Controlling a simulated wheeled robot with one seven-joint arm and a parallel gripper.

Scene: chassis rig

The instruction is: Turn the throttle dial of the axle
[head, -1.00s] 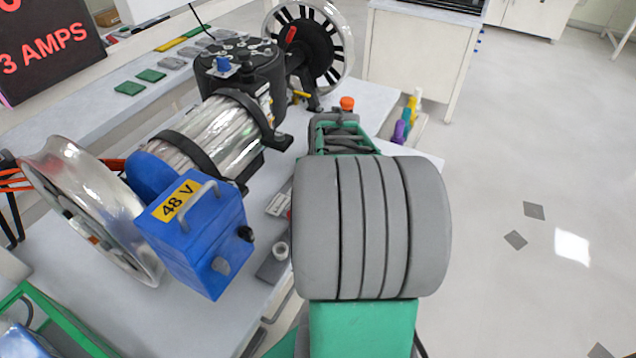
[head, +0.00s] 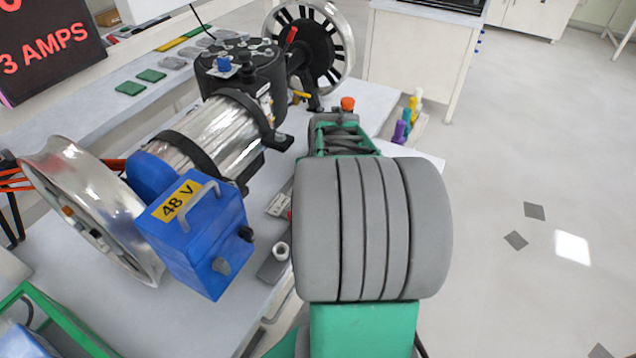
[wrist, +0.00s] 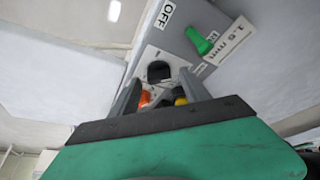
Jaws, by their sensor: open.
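The axle stands on the bench with a silver motor (head: 215,135), a left wheel (head: 85,215), a far spoked wheel (head: 340,50) and a blue 48 V box (head: 200,235). In the wrist view a grey panel (wrist: 175,40) carries an OFF label and a dark round part (wrist: 158,71), perhaps the throttle dial; I cannot tell for sure. My gripper (wrist: 160,82) is open, its two grey fingers pointing at this part, one on each side in the picture. Contact cannot be told. In the head view my arm hides most of this area.
Orange (wrist: 145,98) and yellow (wrist: 180,101) parts show between the fingers. A black round unit (head: 240,65) tops the axle. Open floor (head: 540,180) lies to the right.

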